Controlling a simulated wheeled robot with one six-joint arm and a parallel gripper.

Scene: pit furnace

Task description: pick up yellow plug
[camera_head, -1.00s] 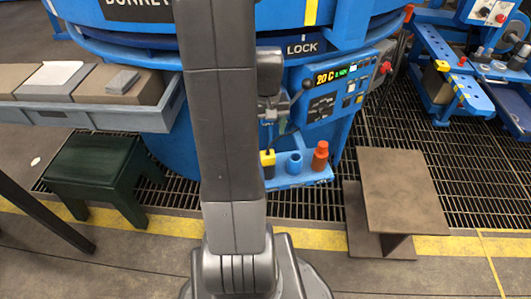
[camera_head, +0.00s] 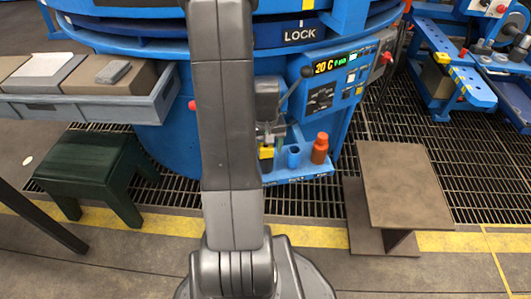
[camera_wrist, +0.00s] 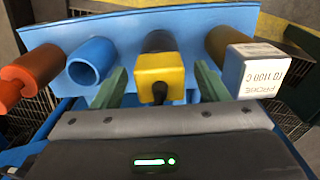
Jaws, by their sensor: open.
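The yellow plug (camera_wrist: 160,72) is a small yellow block with a dark loop on its front, set on a dark cylinder at the blue shelf (camera_wrist: 120,28). My gripper (camera_wrist: 161,86) is open in the wrist view, with one green finger on each side of the plug. Gaps show between the fingers and the plug. In the head view, my gripper (camera_head: 269,138) is right at the yellow plug (camera_head: 266,152), which it and my arm partly hide.
On the shelf, a blue tube (camera_wrist: 90,61) and an orange plug (camera_wrist: 28,75) sit to the left. A white-faced probe block (camera_wrist: 254,70) sits close on the right. A brown stand (camera_head: 400,185) and a green stool (camera_head: 90,165) are on the floor.

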